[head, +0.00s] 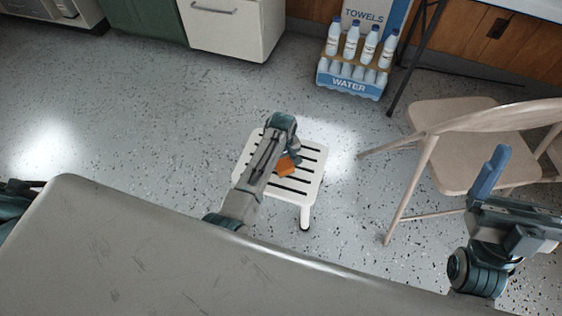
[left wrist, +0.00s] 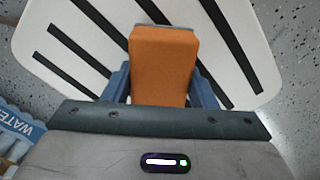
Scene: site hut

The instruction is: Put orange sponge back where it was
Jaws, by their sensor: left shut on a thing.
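The orange sponge (head: 286,167) is at the white slatted stool (head: 304,188) in the head view. It also shows in the left wrist view (left wrist: 163,62), between the two blue fingers. My left gripper (head: 291,160) is shut on the sponge over the stool seat. Whether the sponge touches the seat I cannot tell. The stool's slats fill the top of the left wrist view (left wrist: 95,45). My right gripper (head: 487,178) is at the right of the head view, near the wooden chair, away from the sponge; its jaw opening is unclear.
A wooden chair (head: 455,125) stands right of the stool. A pack of water bottles (head: 350,80) is on the floor behind, by a towels box (head: 372,12). A grey surface (head: 150,255) spans the front. The speckled floor (head: 130,110) at left is clear.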

